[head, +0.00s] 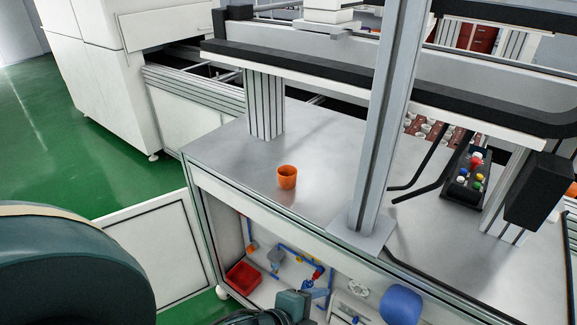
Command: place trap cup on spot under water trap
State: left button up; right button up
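An orange cup (287,178), likely the trap cup, stands upright on the grey metal tabletop (330,150) near its front edge. Below, in the open cabinet, blue pipework (300,262) with a red valve part (317,274) runs along the back wall. I cannot tell which part is the water trap, and no marked spot is clear. My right gripper is not in view.
A red bin (243,277) sits at the cabinet's lower left. A blue rounded tank (401,305) and a white handwheel (358,288) are to its right. A metal post (385,130) rises from the tabletop. A control box with coloured buttons (468,180) stands further right.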

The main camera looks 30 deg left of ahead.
pick_arm(q)
jog(key=w+a+r+m+t+y+p, duration=0.2)
jog(key=w+a+r+m+y+p, duration=0.2)
jog(key=a+r+m, duration=0.45)
jog(key=w+a+r+m+t+y+p, duration=0.1)
jog(key=w+a+r+m+y+p, duration=0.35)
jog(key=a+r+m, duration=0.35)
send_near(289, 170)
jog(key=shift+n+h, duration=0.25)
jog(key=shift+x, duration=2.7)
jog(key=shift+a+r, duration=0.1)
jog(key=shift+a, duration=0.05)
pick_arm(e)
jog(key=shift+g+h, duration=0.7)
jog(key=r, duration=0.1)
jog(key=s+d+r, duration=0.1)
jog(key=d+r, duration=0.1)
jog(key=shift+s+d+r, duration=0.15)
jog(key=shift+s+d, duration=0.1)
